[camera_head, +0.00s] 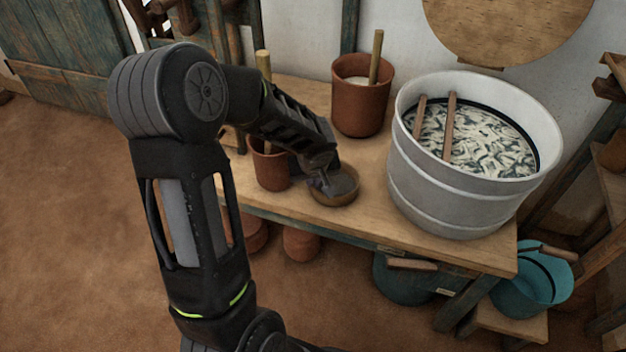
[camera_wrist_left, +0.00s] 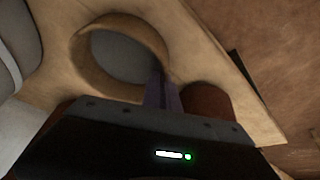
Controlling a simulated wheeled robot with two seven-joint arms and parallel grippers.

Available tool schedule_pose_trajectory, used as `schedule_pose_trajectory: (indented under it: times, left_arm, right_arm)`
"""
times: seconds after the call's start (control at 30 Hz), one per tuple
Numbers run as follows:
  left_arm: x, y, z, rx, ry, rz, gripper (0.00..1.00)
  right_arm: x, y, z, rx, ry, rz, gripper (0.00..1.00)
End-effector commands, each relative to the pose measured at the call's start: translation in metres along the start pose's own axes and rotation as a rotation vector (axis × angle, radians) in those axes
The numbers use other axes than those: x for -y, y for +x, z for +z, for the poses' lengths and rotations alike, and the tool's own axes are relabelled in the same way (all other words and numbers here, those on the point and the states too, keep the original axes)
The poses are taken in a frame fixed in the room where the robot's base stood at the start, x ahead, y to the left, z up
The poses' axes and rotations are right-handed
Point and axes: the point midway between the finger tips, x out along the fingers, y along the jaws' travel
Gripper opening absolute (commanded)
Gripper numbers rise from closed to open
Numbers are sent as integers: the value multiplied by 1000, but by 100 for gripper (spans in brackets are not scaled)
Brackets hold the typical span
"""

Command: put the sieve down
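The sieve (camera_head: 345,198) is a small round piece with a tan wooden rim and a grey inside. It is at the front part of the wooden table, right of a clay pot. My left gripper (camera_head: 322,184) is at the sieve's left side. In the left wrist view the fingers (camera_wrist_left: 162,92) are close together at the rim of the sieve (camera_wrist_left: 92,72) and look shut on it. The sieve looks level, low over or on the tabletop; I cannot tell whether it touches. My right gripper is not in view.
A clay pot (camera_head: 270,172) with a stick stands close left of the sieve. Another clay pot (camera_head: 360,108) stands behind. A big pale tub (camera_head: 455,205) with dark-and-white contents and sticks stands right. The table's front edge (camera_head: 400,245) is near.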

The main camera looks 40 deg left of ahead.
Motion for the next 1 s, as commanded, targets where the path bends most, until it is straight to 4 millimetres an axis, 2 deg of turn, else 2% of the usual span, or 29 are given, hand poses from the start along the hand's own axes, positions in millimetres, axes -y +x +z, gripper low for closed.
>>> schedule_pose_trajectory:
  times: [0.17,0.2,0.47,0.83,1.0]
  left_arm:
    - [0,4,1,-1,1,1,0]
    - [0,3,1,-1,1,0,5]
    - [0,2,1,-1,1,0,26]
    - [0,-3,-1,0,0,0,26]
    - [-1,-25,-2,-4,-1,4,26]
  right_arm:
    - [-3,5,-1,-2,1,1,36]
    - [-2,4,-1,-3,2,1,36]
    - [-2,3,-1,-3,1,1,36]
    - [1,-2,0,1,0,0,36]
    - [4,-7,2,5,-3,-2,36]
